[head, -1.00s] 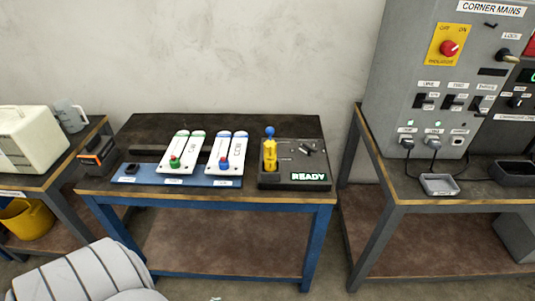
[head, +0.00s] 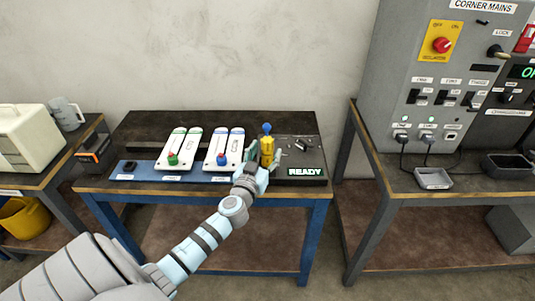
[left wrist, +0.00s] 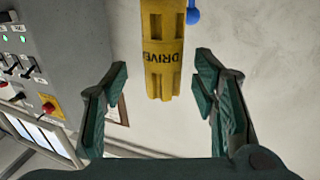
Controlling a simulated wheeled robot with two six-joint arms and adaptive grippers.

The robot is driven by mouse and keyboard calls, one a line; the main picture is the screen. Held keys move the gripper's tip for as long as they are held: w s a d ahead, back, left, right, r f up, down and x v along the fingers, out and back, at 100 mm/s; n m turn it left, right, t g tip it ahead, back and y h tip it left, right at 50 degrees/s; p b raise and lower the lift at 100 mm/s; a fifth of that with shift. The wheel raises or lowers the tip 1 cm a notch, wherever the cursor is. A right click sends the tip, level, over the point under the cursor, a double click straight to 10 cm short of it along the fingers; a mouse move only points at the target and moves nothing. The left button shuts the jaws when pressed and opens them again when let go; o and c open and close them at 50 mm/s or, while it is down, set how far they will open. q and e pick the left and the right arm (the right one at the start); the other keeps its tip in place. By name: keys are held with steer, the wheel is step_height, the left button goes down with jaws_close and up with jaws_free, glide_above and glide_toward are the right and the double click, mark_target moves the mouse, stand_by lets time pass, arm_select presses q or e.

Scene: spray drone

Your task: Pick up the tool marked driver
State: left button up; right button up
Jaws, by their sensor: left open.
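The yellow tool (head: 267,146) stands upright in a black holder (head: 305,182) with a lit READY sign on the blue-legged table. A blue ball shows at its top. In the left wrist view the yellow body (left wrist: 162,45) reads DRIVER, upside down. My left gripper (head: 264,159) is open at the tool, its fingers partly covering the tool's lower part. In the left wrist view the dark green fingers (left wrist: 160,78) are spread to either side of the tool's end, with gaps on both sides. My right gripper is not in view.
Two white panels (head: 176,150) (head: 223,150) with a green and a red-blue knob lie on a blue mat (head: 140,172), left of the holder. A grey electrical cabinet (head: 400,70) and small trays (head: 433,179) stand on the right table. The wall is behind.

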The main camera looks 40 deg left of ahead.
mark_target(265, 151)
arm_select(q)
steer(key=x, duration=0.3)
steer(key=shift+w+a+f, duration=0.1)
steer(key=shift+a+f, duration=0.1)
steer(key=shift+f, duration=0.05)
steer(key=shift+r, duration=0.1)
jaws_close()
